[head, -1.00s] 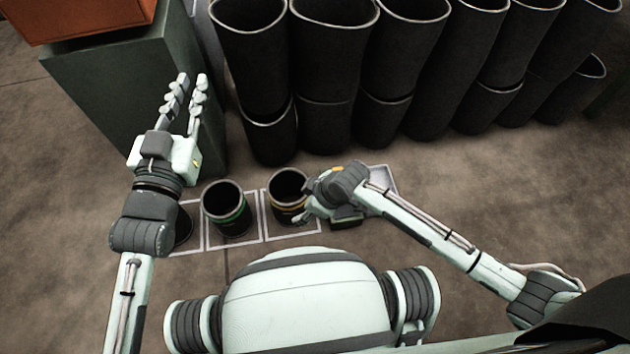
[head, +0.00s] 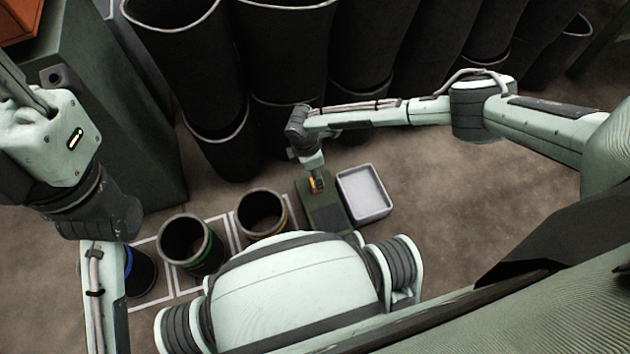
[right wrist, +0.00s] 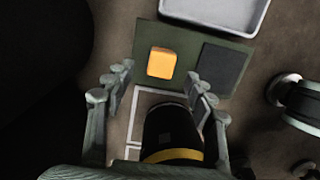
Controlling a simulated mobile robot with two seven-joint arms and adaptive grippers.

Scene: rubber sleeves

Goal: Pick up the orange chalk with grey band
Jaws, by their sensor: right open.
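The orange chalk (right wrist: 162,62) is a small rounded block lying on a dark green stand (right wrist: 178,87), beside a dark grey pad (right wrist: 221,66). I cannot make out its grey band. In the head view, only a bit of orange (head: 317,184) shows at my right gripper (head: 314,174). In the right wrist view, my right gripper (right wrist: 162,86) is open, its fingers wide apart on either side below the chalk in the picture, with nothing between the tips. My left gripper's housing (head: 48,140) is at the far left of the head view; its fingertips are out of frame.
A pale tray (head: 365,193) sits right of the green stand. Dark cups with green (head: 190,245), yellow (head: 262,212) and blue (head: 138,272) bands stand in white-outlined squares. Tall black sleeves (head: 185,65) line the back. A green cabinet (head: 110,110) stands at left.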

